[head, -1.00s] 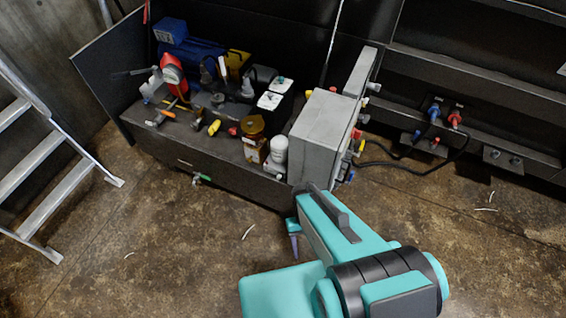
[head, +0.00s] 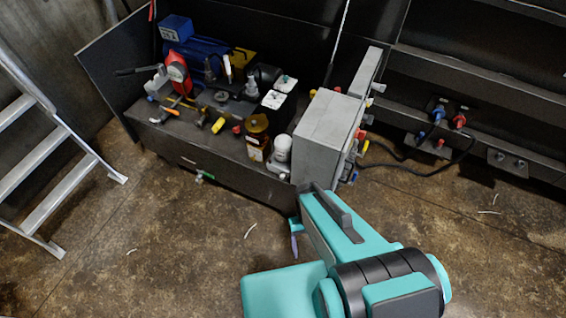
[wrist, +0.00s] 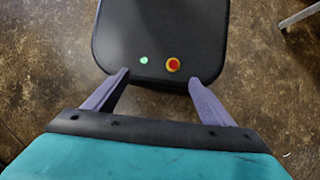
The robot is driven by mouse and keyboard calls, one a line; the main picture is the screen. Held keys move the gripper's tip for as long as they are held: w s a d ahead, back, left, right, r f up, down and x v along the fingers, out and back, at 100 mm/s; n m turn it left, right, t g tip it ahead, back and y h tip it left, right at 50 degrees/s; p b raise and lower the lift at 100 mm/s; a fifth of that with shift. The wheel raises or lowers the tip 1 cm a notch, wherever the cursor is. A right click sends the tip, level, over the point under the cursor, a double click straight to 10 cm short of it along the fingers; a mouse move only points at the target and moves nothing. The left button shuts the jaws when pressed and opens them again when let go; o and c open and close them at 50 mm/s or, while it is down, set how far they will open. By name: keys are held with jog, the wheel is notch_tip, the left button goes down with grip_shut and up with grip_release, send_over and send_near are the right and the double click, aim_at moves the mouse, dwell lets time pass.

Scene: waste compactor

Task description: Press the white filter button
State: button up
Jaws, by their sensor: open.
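A white filter (head: 282,150), a short upright cylinder with a pale top, stands at the right end of the dark bench, left of the grey control box. Any button on it is too small to make out. My gripper (wrist: 158,76) is open and empty in the wrist view, with its purple fingers spread above my own dark base. In the head view my gripper (head: 294,240) is partly hidden by my teal arm, low in front of the bench and apart from the filter.
The grey control box (head: 325,135) has coloured knobs on its right side. Tools and a blue motor crowd the bench (head: 225,175). A ladder (head: 50,180) stands at left.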

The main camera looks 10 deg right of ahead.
jog(key=shift+c, duration=0.3)
grip_shut()
dwell(1.3)
